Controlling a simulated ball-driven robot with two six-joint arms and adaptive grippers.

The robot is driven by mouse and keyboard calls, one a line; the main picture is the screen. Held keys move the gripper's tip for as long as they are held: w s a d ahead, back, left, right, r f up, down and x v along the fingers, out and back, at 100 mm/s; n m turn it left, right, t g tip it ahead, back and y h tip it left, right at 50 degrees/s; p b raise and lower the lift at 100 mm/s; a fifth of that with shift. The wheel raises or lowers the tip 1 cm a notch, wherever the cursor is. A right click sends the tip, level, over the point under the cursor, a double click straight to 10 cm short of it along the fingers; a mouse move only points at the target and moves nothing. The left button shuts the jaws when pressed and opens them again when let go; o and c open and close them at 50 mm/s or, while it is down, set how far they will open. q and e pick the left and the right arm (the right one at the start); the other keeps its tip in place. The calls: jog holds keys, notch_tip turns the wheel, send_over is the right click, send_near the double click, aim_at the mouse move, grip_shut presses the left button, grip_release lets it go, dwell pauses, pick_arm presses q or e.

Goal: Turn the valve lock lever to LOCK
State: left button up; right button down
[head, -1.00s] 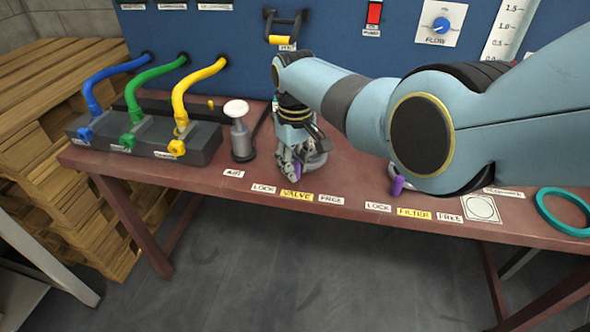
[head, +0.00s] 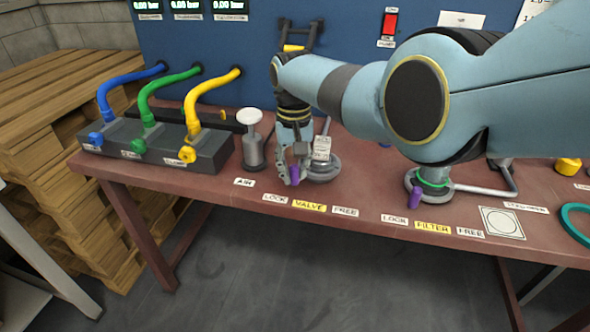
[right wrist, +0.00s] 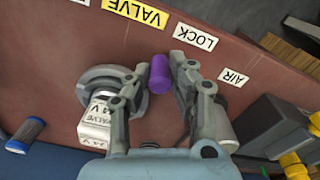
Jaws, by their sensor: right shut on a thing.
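The valve lock lever has a purple grip (head: 294,175) and sits on a round grey valve base (head: 325,170) above the yellow VALVE label (head: 309,206). The grip stands left of the base, above the gap between the LOCK label (head: 275,199) and the VALVE label. My right gripper (head: 288,177) is shut on the lever by this grip. In the right wrist view the purple grip (right wrist: 160,74) shows between the two fingertips (right wrist: 158,82). The FREE label (head: 344,211) is at the right. The lever's arm is mostly hidden. My left gripper is not in view.
A white-topped air plunger (head: 252,140) stands just left of my gripper. A white tag (head: 322,148) stands over the valve base. The filter lever (head: 414,195) with its own purple grip is further right. The hose block (head: 165,150) is at the left. The table front is clear.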

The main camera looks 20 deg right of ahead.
aim_at(293, 166)
jog(key=c, duration=1.2)
grip_release()
notch_tip(293, 166, up, 12)
jog(key=shift+f, duration=0.1)
